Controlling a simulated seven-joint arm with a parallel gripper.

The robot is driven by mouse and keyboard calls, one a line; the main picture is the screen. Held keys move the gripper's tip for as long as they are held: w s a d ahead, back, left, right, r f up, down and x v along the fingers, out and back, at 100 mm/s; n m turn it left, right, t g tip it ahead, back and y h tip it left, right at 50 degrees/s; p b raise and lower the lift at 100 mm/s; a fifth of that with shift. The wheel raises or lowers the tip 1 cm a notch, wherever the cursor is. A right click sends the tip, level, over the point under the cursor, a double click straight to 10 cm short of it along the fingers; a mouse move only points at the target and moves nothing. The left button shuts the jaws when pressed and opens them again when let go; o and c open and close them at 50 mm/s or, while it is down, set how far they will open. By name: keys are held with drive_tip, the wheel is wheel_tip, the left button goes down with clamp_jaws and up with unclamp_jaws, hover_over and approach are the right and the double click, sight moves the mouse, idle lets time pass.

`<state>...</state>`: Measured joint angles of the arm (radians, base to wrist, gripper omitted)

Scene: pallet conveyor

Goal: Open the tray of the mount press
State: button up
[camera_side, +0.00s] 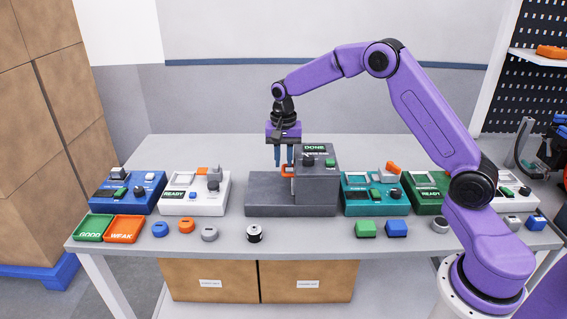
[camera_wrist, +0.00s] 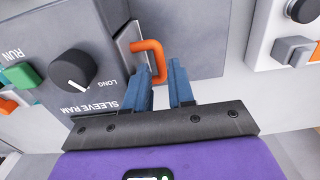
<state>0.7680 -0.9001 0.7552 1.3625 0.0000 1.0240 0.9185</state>
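A grey machine (camera_side: 318,184) stands mid-table with a lit "DONE" display and a long low base (camera_side: 265,195). The wrist view reads "SLEEVE RAM" on its panel (camera_wrist: 60,45); I can read no "mount press" label. An orange loop handle (camera_wrist: 152,48) sits on a plate at its side; it also shows in the side view (camera_side: 287,170). My gripper (camera_side: 284,165) points down at this handle. Its blue fingertips (camera_wrist: 160,70) are a small gap apart, with the handle's near bar at or between them. Whether they press on it is unclear.
Blue (camera_side: 130,194) and white (camera_side: 195,194) machines stand left; teal (camera_side: 374,194) and green (camera_side: 428,194) ones stand right. Green (camera_side: 92,228) and orange (camera_side: 124,229) trays and several small parts line the front. A black-and-white cylinder (camera_side: 254,233) stands before the grey machine.

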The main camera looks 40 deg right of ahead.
drive_tip(key=shift+f, duration=0.85)
clamp_jaws()
drive_tip(key=shift+a, duration=0.1)
drive_tip(key=w+a, duration=0.8)
drive_tip(key=w, duration=0.1)
drive_tip(key=shift+a, duration=0.25)
unclamp_jaws()
drive_tip(key=shift+s, duration=0.1)
